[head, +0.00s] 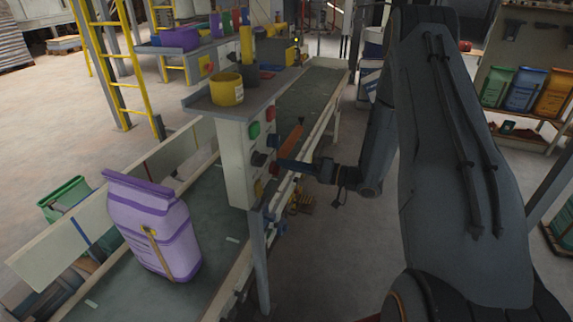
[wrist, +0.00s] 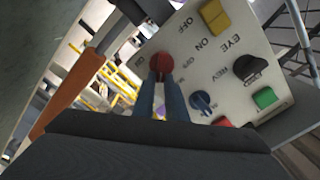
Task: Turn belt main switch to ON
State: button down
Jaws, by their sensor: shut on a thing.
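The white control box (head: 234,160) stands beside the conveyor, with several coloured controls on its face. In the wrist view the panel (wrist: 225,55) appears tilted. My gripper (wrist: 161,80) has its two blue-grey fingers closed at a round red knob (wrist: 161,61). Small lettering sits on both sides of this knob, too small to read surely, so I cannot tell its setting.
Near the held knob are a blue knob (wrist: 203,102), a black knob (wrist: 250,69), a green button (wrist: 265,98) and a yellow control (wrist: 214,16). An orange bar (wrist: 66,95) lies left. A purple sack (head: 155,228) stands on the conveyor (head: 205,285).

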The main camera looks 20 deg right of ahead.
jog(key=shift+w+d+f+m, duration=0.1)
jog(key=shift+f+m, duration=0.05)
jog(key=shift+m, duration=1.1)
jog(key=shift+w+d+f+m, duration=0.1)
jog(key=shift+f+m, duration=0.1)
jog(key=shift+m, duration=1)
jog(key=shift+w+d+f+m, duration=0.1)
jog(key=shift+f+m, duration=0.05)
jog(key=shift+m, duration=1.1)
jog(key=c, duration=1.8)
grip_release()
jog(key=shift+a+f, duration=0.1)
jog(key=shift+a, duration=0.05)
jog(key=b+v, duration=0.2)
jog(key=v, duration=0.6)
